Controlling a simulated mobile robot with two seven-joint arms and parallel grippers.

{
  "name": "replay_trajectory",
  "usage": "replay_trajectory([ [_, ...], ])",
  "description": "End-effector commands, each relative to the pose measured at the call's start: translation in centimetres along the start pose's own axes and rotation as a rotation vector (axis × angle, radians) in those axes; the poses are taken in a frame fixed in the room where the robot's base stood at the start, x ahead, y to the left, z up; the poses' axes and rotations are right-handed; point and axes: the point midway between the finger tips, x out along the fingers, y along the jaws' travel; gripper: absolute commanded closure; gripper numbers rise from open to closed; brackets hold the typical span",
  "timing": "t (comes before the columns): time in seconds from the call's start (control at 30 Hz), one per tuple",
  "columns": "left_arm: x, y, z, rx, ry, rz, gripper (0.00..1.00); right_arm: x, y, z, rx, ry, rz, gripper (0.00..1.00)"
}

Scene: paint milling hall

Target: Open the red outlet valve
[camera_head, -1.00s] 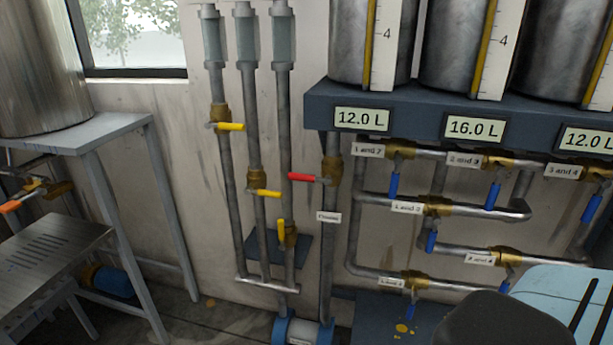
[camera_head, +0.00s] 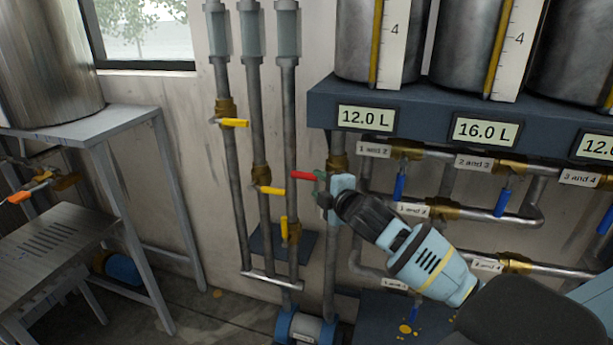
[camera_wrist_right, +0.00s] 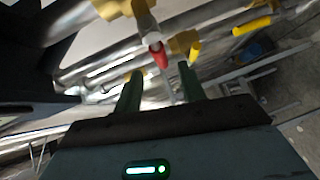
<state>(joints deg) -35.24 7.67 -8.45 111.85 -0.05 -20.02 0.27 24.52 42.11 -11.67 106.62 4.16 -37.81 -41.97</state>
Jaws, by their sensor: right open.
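The red outlet valve's lever (camera_head: 304,175) sticks out level to the left from its brass body (camera_head: 338,163) on a vertical pipe. My right gripper (camera_head: 322,188) is at the valve, just right of and slightly below the lever, partly covering the pipe. In the right wrist view, the red lever (camera_wrist_right: 157,54) points at the gap between my two green fingers (camera_wrist_right: 160,86), a little beyond their tips. The fingers are apart with nothing between them. My left gripper is not in view.
Yellow-handled valves (camera_head: 271,190) sit on pipes to the left. Blue-handled valves (camera_head: 399,186) and labelled cross pipes lie to the right, close to my right arm. A dark shelf (camera_head: 318,103) with tanks and displays overhangs above. A metal table (camera_head: 120,117) stands at left.

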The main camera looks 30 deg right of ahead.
Motion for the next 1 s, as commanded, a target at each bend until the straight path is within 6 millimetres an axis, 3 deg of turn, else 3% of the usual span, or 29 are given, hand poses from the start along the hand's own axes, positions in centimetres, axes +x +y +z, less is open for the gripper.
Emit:
replay_trajectory([
  [0.6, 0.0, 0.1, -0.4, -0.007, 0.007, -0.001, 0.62, 6.7, 0.1, -0.1, 0.005, 0.001, 0.002, 0.59],
  [1.0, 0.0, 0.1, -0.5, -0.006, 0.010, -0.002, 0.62, 7.7, 0.0, -0.1, 0.003, 0.002, 0.001, 0.59],
])
